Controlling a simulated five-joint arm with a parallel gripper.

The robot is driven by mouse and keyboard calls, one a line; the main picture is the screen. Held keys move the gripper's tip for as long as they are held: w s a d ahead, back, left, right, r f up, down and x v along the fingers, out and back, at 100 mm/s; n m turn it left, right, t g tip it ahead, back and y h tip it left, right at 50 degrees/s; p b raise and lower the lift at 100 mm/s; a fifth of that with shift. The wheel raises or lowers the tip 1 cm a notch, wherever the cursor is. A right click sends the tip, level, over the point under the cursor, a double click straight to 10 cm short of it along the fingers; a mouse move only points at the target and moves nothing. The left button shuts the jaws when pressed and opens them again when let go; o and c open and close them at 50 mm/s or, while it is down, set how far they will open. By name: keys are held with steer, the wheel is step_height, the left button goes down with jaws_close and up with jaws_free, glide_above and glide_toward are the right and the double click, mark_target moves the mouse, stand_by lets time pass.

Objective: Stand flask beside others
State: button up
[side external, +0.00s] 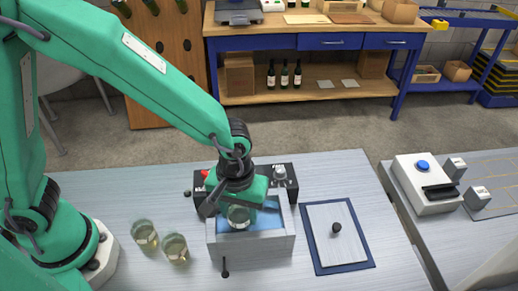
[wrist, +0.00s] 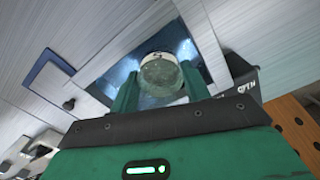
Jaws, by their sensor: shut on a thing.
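My gripper (side external: 240,208) is down at the grey box-shaped basin (side external: 270,247), which has a blue interior. It is shut on a round glass flask (side external: 238,218). In the wrist view the flask (wrist: 160,78) sits between my two green fingers (wrist: 158,92), over or inside the basin; its exact height is unclear. Two other flasks with pale yellow contents stand upright on the bench left of the basin: one farther left (side external: 145,236) and one nearer the basin (side external: 176,249). My gripper hides part of the basin's inside.
A black control panel (side external: 288,176) with a red button and a pale knob is behind the basin. A blue-edged plate (side external: 340,250) with a black knob lies to the right. Small devices (side external: 428,180) stand on the right-hand bench. Bench space left of the basin is partly clear.

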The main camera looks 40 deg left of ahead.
steer(key=shift+f, duration=0.15)
steer(key=o, duration=1.1)
steer(key=shift+c, duration=0.2)
steer(key=shift+r, duration=3.9)
